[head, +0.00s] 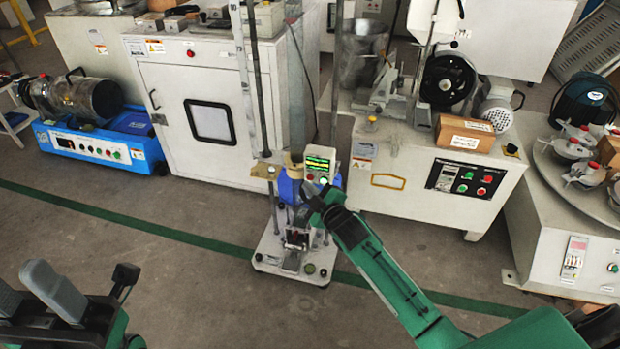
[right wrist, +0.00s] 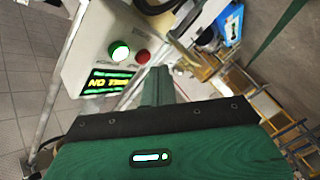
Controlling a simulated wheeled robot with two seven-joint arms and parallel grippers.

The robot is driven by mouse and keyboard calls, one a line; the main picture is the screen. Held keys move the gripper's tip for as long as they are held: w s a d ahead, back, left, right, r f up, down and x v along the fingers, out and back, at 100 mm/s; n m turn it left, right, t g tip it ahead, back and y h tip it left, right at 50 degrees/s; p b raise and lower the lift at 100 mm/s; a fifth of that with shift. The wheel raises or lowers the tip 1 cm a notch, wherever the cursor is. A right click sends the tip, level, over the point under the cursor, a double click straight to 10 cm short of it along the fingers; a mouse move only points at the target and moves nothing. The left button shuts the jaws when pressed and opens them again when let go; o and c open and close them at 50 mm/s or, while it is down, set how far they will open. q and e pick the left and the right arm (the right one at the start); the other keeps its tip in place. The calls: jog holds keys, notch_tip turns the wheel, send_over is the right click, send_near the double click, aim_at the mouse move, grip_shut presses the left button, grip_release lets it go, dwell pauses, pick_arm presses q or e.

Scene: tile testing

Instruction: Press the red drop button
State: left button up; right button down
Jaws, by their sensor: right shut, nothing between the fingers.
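The red drop button (right wrist: 142,56) is on a pale control box (right wrist: 88,48), to the right of a lit green button (right wrist: 119,51). A lit display (right wrist: 105,83) is beside them. In the head view the box (head: 320,160) sits on the tall drop tester in the middle. My right gripper (head: 317,200) is shut and empty, just below the box's buttons. In the right wrist view its fingertips (right wrist: 159,72) are close to the red button, slightly to its lower right. I cannot tell whether they touch. My left gripper (head: 88,285) is at the lower left, fingers apart, away from the tester.
The tester's base plate (head: 270,258) stands on the floor across a green line (head: 130,223). A white cabinet (head: 165,90) is behind left. A machine with its own buttons (head: 445,190) is on the right. The floor in front is clear.

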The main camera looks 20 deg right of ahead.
jog(key=shift+w, duration=0.1)
jog(key=shift+w+d, duration=0.2)
jog(key=shift+w, duration=0.05)
jog(key=shift+w+d+p, duration=0.3)
jog(key=shift+w+p, duration=0.05)
jog(key=shift+w, duration=0.05)
dwell(0.7)
jog(key=shift+s, duration=0.1)
jog(key=shift+s+a+p, duration=0.5)
jog(key=shift+s+p, duration=0.1)
jog(key=shift+s, duration=0.05)
